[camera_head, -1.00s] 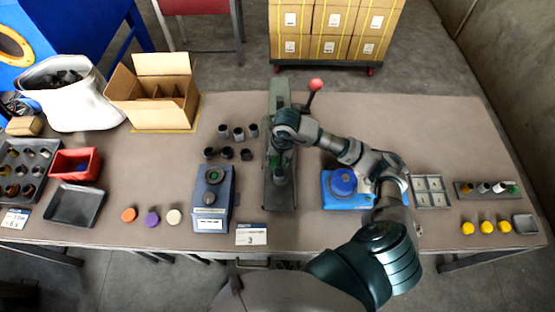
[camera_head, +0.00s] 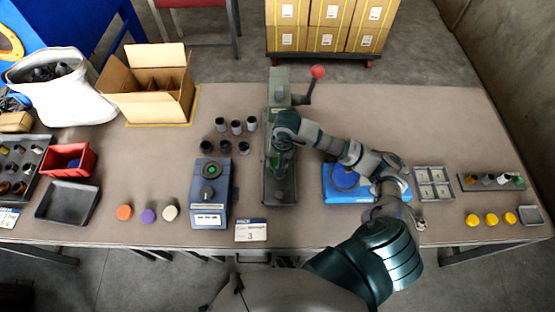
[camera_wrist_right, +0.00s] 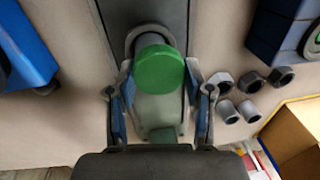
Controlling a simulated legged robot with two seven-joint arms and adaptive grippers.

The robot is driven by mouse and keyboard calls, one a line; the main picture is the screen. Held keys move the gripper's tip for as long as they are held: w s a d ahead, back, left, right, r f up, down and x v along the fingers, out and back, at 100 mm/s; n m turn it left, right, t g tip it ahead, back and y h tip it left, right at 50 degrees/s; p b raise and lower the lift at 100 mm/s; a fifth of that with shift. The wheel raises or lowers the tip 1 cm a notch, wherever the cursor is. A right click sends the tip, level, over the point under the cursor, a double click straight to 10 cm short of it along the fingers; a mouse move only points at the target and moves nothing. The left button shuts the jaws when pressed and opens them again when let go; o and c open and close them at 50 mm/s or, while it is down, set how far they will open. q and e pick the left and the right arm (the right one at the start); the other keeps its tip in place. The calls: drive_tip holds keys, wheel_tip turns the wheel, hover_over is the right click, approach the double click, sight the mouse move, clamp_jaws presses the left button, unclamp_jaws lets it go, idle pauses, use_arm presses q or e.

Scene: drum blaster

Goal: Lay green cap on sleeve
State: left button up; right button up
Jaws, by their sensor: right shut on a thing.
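The green cap (camera_wrist_right: 159,69) is a round disc between the fingertips of my right gripper (camera_wrist_right: 159,75) in the wrist view. The gripper is shut on it. In the head view my right gripper (camera_head: 281,165) points down over the bed of the grey-green press (camera_head: 279,188), and the fingers mostly hide the cap. A grey ring-shaped part (camera_wrist_right: 150,31) shows just beyond the cap in the wrist view. Whether a sleeve stands under the cap, and whether they touch, I cannot tell. My left gripper is not in view.
The press has a red-knobbed lever (camera_head: 317,72). Several dark and grey cylinders (camera_head: 236,127) stand left of it, near a blue device (camera_head: 211,194). A blue fixture (camera_head: 340,191) lies under my right arm. An open cardboard box (camera_head: 146,101) stands at back left.

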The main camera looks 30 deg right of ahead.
drive_tip(key=shift+d+f, duration=0.15)
drive_tip(key=shift+d, duration=0.45)
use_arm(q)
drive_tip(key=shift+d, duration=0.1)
use_arm(e)
drive_tip(key=shift+s+a+r, duration=0.1)
drive_tip(key=shift+a+r, duration=0.15)
drive_tip(key=shift+a, duration=0.4)
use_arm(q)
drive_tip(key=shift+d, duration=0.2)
use_arm(e)
drive_tip(key=shift+d, duration=0.25)
use_arm(q)
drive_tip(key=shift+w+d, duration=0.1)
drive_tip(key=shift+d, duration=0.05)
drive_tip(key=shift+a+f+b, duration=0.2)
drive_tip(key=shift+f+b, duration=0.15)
drive_tip(key=shift+b, duration=0.05)
use_arm(e)
drive_tip(key=shift+a+f, duration=0.1)
drive_tip(key=shift+f, duration=0.05)
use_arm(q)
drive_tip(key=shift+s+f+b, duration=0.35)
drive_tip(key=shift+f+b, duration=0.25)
use_arm(e)
drive_tip(key=shift+f, duration=0.4)
drive_tip(key=shift+c, duration=0.3)
